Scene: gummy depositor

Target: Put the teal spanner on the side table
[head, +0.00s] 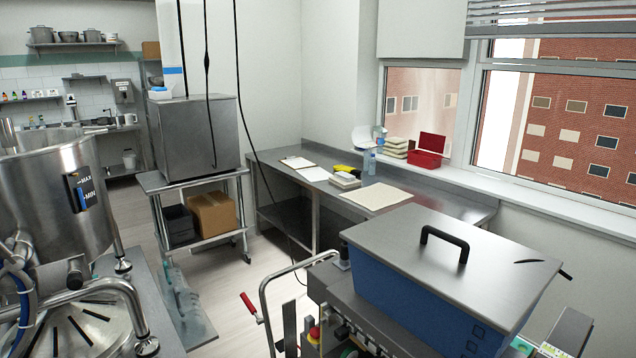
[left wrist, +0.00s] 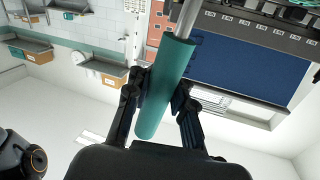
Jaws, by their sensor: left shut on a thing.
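The teal spanner (left wrist: 152,112) shows in the left wrist view as a teal grip with a grey metal shank running out at the top edge; its far end is out of frame. My left gripper (left wrist: 159,86) is shut on the teal grip, one finger on each side. Neither the spanner nor a gripper shows in the head view. A steel table (head: 447,204) runs along the wall under the window; I cannot tell whether it is the side table. My right gripper is not in view.
The blue depositor hopper (head: 400,305) with its steel lid stands at the front right. A steel kettle (head: 60,190) stands at the left, a low cart (head: 150,182) behind.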

